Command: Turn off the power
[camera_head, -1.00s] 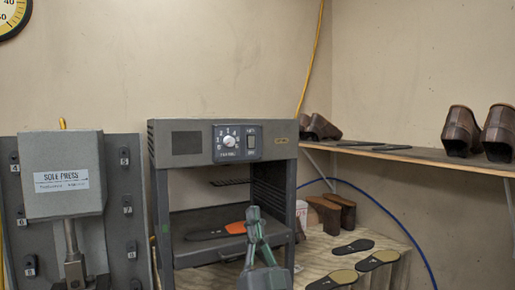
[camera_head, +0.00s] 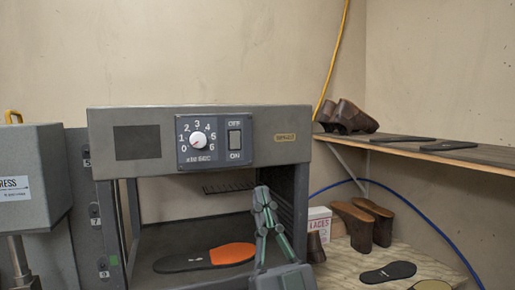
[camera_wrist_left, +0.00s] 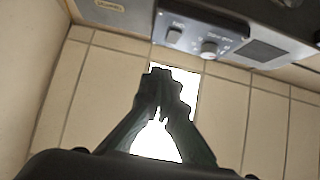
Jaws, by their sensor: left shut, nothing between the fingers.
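The grey machine (camera_head: 290,122) stands ahead with a control panel on its front. The panel carries a power switch (camera_head: 235,140) marked OFF above and ON below, and a white timer dial (camera_head: 198,140) to its left. In the left wrist view the switch (camera_wrist_left: 174,36) and dial (camera_wrist_left: 209,47) show near the top. My left gripper (camera_head: 262,190) is shut and empty, fingers pointing up, below and a little right of the switch, apart from it. The fingers (camera_wrist_left: 160,75) also show in the left wrist view. Which way the switch is set I cannot tell. My right gripper is out of view.
A dark sole with an orange part (camera_head: 232,254) lies on the machine's inner shelf. The sole press (camera_head: 30,180) stands at left. At right are a shelf (camera_head: 485,160) with shoes and a wooden bench (camera_head: 345,262) with shoes and soles. The space before the panel is clear.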

